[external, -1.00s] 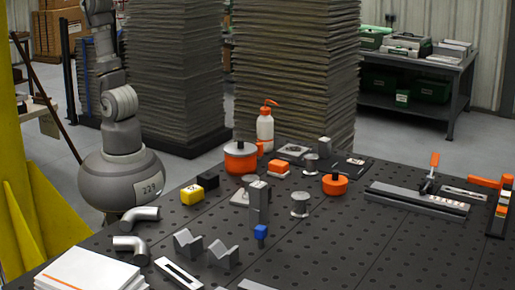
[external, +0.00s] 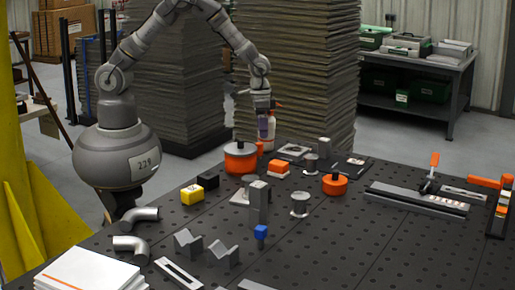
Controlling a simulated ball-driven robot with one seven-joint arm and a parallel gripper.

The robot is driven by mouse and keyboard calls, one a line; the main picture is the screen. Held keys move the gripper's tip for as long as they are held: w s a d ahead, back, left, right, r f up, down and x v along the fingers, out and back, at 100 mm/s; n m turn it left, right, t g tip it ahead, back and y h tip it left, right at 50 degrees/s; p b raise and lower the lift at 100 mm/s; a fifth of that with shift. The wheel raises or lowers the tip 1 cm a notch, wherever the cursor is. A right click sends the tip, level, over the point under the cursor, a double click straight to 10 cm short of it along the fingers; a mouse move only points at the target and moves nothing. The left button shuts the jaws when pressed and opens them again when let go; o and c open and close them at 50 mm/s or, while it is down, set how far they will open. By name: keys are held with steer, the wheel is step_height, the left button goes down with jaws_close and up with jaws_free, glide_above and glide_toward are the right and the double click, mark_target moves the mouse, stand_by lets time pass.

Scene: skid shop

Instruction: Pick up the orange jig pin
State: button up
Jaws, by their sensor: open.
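A blue-headed pin (external: 261,232) stands near the front. An orange-topped block (external: 279,168), a yellow block (external: 192,194), a grey upright block (external: 259,203) and an orange round part (external: 335,184) stand nearby. The front right of the table (external: 400,255) is clear.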

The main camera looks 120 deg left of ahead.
mark_target(259, 143)
steer(key=shift+g+h, duration=0.3)
steer(key=f, duration=0.2)
steer(key=s+f+b, duration=0.1)
steer(key=f, duration=0.4)
steer(key=shift+s+d+f, duration=0.1)
steer(key=shift+s, duration=0.15)
steer(key=shift+f, duration=0.25)
steer(key=shift+w, duration=0.15)
jaws_close()
steer(key=shift+r, duration=0.15)
